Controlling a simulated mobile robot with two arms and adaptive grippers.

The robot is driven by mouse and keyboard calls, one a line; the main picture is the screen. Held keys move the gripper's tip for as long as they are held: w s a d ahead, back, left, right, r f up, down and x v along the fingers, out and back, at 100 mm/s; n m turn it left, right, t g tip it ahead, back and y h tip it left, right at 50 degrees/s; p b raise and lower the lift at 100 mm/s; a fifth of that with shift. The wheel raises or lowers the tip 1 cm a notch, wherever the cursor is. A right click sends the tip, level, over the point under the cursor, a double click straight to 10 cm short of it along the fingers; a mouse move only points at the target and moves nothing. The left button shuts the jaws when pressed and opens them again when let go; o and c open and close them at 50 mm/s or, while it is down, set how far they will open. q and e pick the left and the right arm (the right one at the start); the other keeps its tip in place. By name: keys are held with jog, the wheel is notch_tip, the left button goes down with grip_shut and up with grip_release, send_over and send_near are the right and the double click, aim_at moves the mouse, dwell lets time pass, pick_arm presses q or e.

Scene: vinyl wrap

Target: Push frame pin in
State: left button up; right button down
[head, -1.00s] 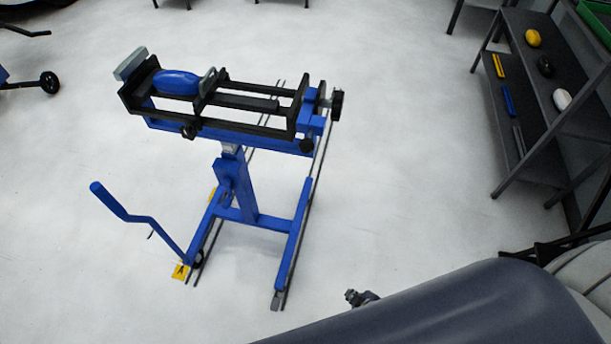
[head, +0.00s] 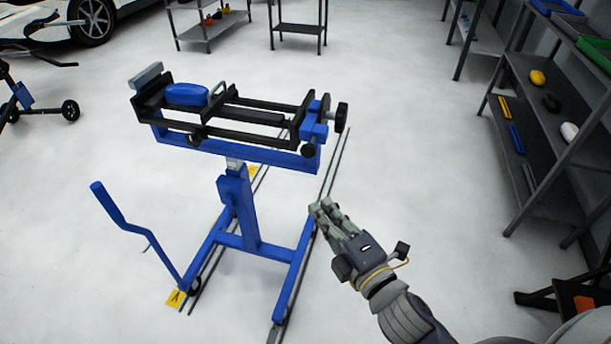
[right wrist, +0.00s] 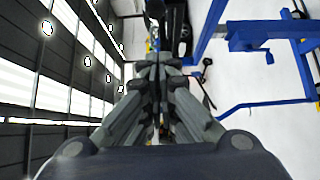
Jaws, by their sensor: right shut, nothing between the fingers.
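A blue wheeled stand (head: 240,215) carries a black clamping frame (head: 245,138) on its top beam. A blue rounded piece (head: 187,94) lies in the left part of the frame. I cannot tell which part is the frame pin. My right gripper (head: 320,207) is shut and empty, to the right of and below the frame, apart from it. In the right wrist view its fingers (right wrist: 158,70) meet, and the blue stand shows at upper right. My left gripper is not in view.
A dark shelf (head: 540,130) with yellow, black and white items stands at the right. A blue crank handle (head: 110,205) sticks out at the stand's left. More shelves and a car (head: 95,15) are at the back. White floor around the stand is clear.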

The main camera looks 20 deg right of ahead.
jog(key=p, duration=0.2)
send_near(307, 154)
jog(key=w+a, duration=0.3)
jog(key=a, duration=0.3)
jog(key=w+d, duration=0.2)
jog(key=w, duration=0.1)
jog(key=shift+d+f+p, duration=0.1)
jog(key=shift+d+p, duration=0.2)
jog(key=shift+w+d+p, duration=0.15)
jog(key=shift+w+d, duration=0.3)
jog(key=shift+w, duration=0.25)
jog(key=shift+w+d+p, duration=0.15)
jog(key=shift+w+d, duration=0.3)
jog(key=shift+w, duration=0.2)
